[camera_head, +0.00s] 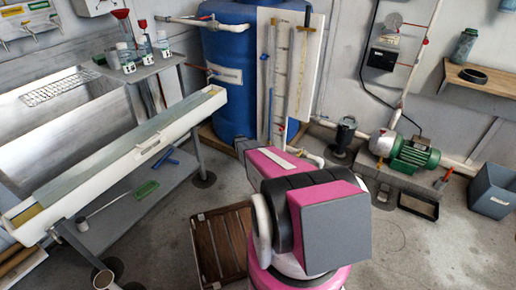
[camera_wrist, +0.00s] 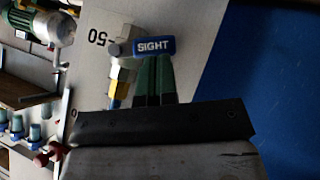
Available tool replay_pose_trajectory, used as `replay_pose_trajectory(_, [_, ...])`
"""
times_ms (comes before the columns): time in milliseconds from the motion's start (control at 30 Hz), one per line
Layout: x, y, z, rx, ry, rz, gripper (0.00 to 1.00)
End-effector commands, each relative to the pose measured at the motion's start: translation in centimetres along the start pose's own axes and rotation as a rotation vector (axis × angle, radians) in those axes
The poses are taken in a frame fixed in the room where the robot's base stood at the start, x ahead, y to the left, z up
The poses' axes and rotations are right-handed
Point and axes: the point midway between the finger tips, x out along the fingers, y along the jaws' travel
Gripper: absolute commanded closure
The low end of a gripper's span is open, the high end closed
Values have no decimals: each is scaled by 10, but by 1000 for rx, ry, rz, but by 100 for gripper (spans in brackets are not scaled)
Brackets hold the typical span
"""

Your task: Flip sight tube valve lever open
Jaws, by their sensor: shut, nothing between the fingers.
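The sight tube valve lever (camera_wrist: 154,46) shows in the wrist view as a blue handle with the white word SIGHT. It lies across the picture above the valve body (camera_wrist: 121,75), which has silver and brass-coloured parts. My gripper (camera_wrist: 155,60) has its dark green fingers together and empty, with the tips right at the lower edge of the lever. I cannot tell whether they touch it. The lever hides the very ends of the fingers. In the head view my pink arm hides my gripper, and I cannot make out the lever there.
The pale gauge board (camera_head: 270,50) stands before the blue tank (camera_head: 228,60); the tank also fills the right of the wrist view (camera_wrist: 270,70). A green pump (camera_head: 410,150) sits right of my arm. A long white trough (camera_head: 120,160) lies left. Some floor is clear between.

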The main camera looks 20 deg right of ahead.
Motion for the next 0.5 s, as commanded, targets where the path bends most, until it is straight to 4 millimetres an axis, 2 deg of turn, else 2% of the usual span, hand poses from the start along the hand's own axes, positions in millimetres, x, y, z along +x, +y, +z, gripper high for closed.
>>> replay_pose_trajectory(33, [4, -5, 2, -33, -1, 33, 100])
replay_pose_trajectory(500, [20, -15, 18, -350, -1, 350, 100])
